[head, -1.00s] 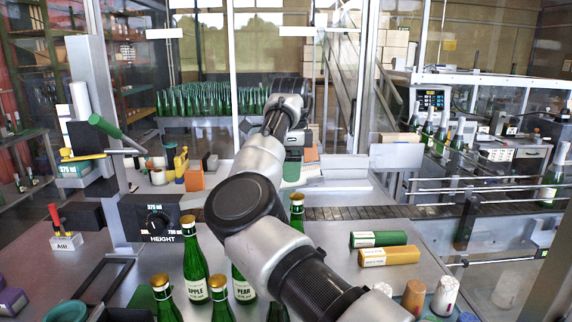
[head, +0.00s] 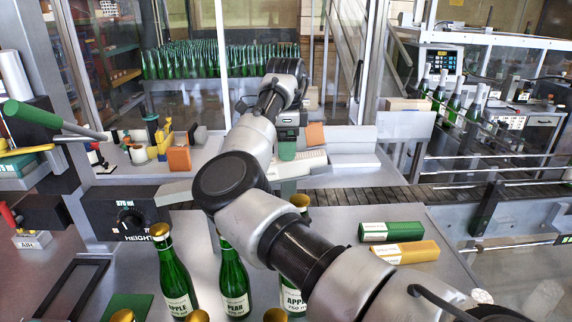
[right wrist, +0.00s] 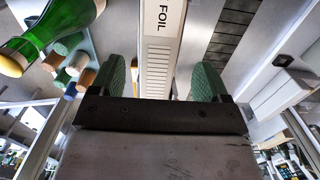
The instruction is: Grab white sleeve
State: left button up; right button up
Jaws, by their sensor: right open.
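A white ridged piece (head: 312,160) lies on the back bench in the head view. In the right wrist view a long white ridged piece labelled FOIL (right wrist: 157,62) runs between the fingers. It may be a stack of white sleeves, but I cannot make out a single sleeve. My right gripper (head: 287,146) is at the left end of this white piece. In the right wrist view its green fingers (right wrist: 162,78) are apart, one on each side of the piece, with gaps showing. My right arm hides part of the bench. My left gripper is not in view.
Green bottles labelled APPLE (head: 177,280) and PEAR (head: 234,280) stand in front, beside my arm. Green (head: 391,231) and yellow (head: 405,253) boxes lie to the right. A dark conveyor (head: 370,197) crosses behind. An orange block (head: 179,160) stands left of the gripper.

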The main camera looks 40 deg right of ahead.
aim_at(286, 163)
notch_tip(286, 163, down, 4)
jog(key=shift+f+p, duration=0.2)
jog(key=shift+p, duration=0.95)
jog(key=shift+f, duration=0.6)
jog(key=c, duration=1)
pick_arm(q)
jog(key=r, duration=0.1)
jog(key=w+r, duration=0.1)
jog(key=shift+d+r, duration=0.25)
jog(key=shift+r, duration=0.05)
pick_arm(e)
jog(key=shift+r, duration=0.15)
